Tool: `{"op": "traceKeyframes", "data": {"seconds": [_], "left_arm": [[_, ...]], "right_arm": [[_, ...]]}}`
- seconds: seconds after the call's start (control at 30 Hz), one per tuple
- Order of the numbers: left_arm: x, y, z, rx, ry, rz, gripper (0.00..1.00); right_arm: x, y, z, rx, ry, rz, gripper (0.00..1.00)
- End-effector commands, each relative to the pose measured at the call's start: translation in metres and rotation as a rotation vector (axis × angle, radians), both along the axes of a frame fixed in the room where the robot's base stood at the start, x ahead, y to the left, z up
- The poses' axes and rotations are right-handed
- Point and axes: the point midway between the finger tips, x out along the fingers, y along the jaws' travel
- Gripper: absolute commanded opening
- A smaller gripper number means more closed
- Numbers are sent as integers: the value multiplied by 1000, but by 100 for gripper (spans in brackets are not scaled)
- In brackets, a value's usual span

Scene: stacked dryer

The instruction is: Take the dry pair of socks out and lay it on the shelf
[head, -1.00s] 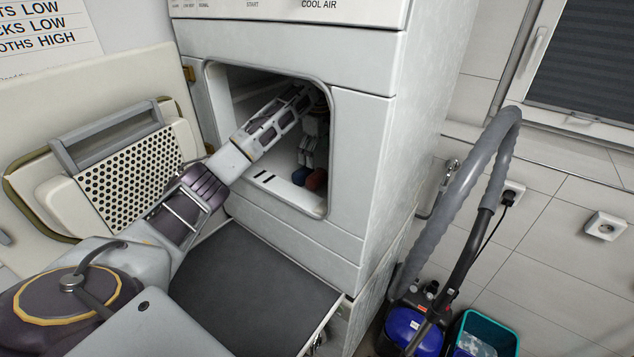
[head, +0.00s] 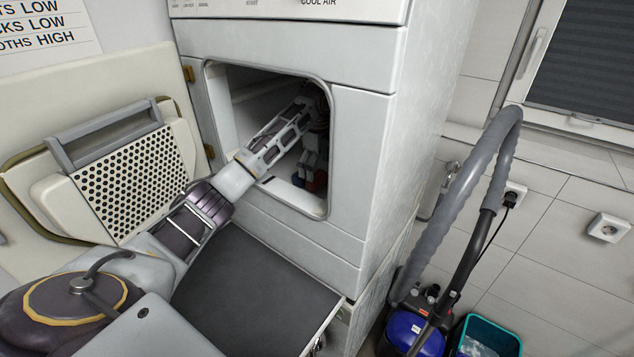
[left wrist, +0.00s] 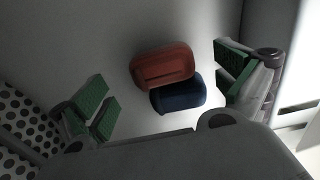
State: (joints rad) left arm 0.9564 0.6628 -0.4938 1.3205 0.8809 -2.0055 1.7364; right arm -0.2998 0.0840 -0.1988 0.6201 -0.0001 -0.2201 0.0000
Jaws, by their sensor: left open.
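My left arm reaches through the open door of the dryer (head: 360,150). My left gripper (head: 312,165) is inside the drum, open and empty, mostly in shadow. A red rolled bundle (left wrist: 163,67) and a dark blue rolled bundle (left wrist: 178,94), which look like pairs of socks, lie touching in the left wrist view. They lie between and beyond the green finger pads of my left gripper (left wrist: 163,88). In the head view, the gripper partly hides the bundles. The pictures do not show which is dry. The dark pull-out shelf (head: 255,290) below the opening is bare. My right gripper is out of view.
The opened dryer door (head: 125,185), with its perforated panel, stands left of my arm. A vacuum cleaner (head: 415,330) with a grey hose and a teal bin (head: 487,335) stand on the right.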

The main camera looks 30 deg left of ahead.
Motion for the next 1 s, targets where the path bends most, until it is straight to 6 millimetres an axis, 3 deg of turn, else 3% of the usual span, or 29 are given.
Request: {"op": "traceKeyframes", "data": {"seconds": [0.5,1.0], "left_arm": [[-1,3,-46,0,1,0,99],[-1,4,-49,0,1,0,99]], "right_arm": [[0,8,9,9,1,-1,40],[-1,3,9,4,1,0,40]]}}
